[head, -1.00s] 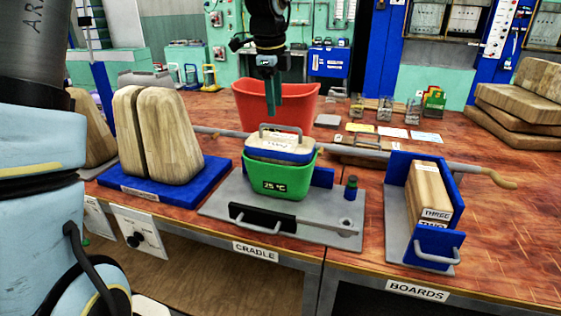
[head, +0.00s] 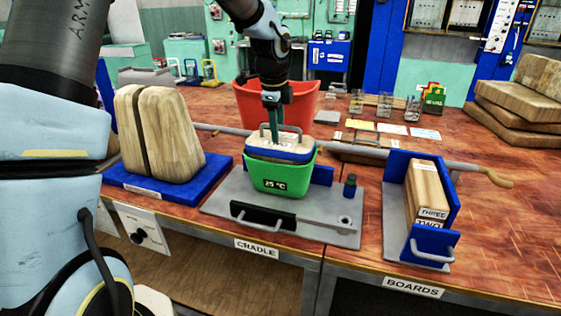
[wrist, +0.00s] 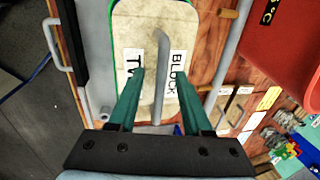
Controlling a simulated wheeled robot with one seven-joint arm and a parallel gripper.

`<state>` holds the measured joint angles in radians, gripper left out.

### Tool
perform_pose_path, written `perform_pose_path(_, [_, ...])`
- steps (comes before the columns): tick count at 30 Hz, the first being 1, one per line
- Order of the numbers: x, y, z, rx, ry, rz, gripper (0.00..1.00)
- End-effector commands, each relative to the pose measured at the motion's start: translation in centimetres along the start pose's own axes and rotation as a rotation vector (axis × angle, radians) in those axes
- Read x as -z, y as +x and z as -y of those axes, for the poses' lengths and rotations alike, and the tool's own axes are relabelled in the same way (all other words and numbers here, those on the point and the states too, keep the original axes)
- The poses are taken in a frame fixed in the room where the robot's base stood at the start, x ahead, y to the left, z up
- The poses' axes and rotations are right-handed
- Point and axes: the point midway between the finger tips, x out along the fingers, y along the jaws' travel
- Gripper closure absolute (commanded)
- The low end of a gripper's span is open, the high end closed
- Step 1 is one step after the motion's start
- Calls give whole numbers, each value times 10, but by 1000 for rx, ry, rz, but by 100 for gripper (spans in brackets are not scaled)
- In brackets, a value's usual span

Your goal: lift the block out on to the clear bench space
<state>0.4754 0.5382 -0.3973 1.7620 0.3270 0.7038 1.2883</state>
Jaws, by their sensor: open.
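The block (head: 281,147) is a pale wooden piece with a blue band and a grey handle (head: 283,130) on top. It sits inside the green container (head: 279,180) marked 25 °C, on the grey cradle plate (head: 225,200). My gripper (head: 274,135) is directly above the block with fingers pointing down. In the wrist view its green fingers (wrist: 165,88) are open, one on each side of the handle (wrist: 160,60). I cannot tell whether they touch it.
Two wooden forms on a blue base (head: 165,198) stand left of the cradle. A blue holder with boards (head: 426,190) stands to the right. A red tub (head: 303,108) is behind the block. A long grey bar crosses the bench. Bare bench (head: 510,225) shows at the right.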

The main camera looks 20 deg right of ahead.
Motion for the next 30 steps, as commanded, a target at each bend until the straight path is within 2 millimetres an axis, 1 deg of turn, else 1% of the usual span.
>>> perform_pose_path(8, [0,2,0,0,0,0,51])
perform_pose_path(11, [0,2,0,0,-1,0,61])
perform_pose_path(21, [0,2,0,0,-1,0,99])
perform_pose_path(30, [0,2,0,0,-1,0,100])
